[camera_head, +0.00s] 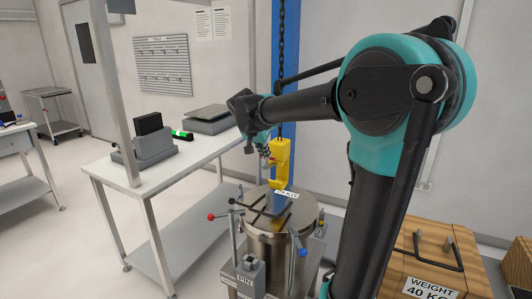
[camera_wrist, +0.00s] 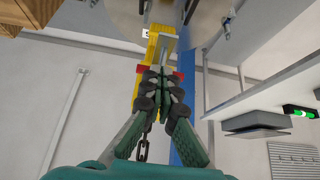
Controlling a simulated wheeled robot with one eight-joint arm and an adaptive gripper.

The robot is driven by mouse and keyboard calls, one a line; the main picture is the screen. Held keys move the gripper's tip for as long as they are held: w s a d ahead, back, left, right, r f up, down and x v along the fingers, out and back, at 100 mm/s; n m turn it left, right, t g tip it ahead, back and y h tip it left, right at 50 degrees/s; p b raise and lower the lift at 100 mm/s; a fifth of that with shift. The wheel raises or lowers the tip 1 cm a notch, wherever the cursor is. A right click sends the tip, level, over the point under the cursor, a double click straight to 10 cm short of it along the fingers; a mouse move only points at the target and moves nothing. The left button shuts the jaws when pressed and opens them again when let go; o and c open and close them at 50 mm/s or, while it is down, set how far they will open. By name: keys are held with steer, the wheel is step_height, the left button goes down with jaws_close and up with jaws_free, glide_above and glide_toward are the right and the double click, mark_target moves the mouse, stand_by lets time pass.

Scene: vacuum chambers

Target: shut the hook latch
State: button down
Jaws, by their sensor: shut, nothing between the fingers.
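The yellow crane hook (camera_head: 280,160) hangs on a dark chain over a steel vacuum chamber (camera_head: 268,240). In the wrist view, which looks upside down, the hook (camera_wrist: 154,48) is just beyond my fingertips. A grey strip, perhaps the latch, shows beside the yellow body; whether it is shut is unclear. Red parts (camera_wrist: 178,74) flank my fingertips. My gripper (camera_wrist: 160,80) is shut and empty, right at the hook; contact cannot be told. In the head view my gripper (camera_head: 267,152) is at the hook's left, partly hidden by my arm.
A workbench (camera_head: 150,190) with grey devices and a green-lit item stands at the left. A blue column (camera_head: 285,60) is behind the chain. A wooden weight crate (camera_head: 430,260) is at the lower right. Handles with red and blue knobs surround the chamber lid.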

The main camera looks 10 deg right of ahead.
step_height(320, 180, down, 16)
steer(key=t+h, duration=0.3)
steer(key=t, duration=0.2)
steer(key=shift+w+d+h, duration=0.15)
steer(key=shift+h, duration=0.25)
stand_by(1.1)
steer(key=shift+r, duration=0.1)
stand_by(0.5)
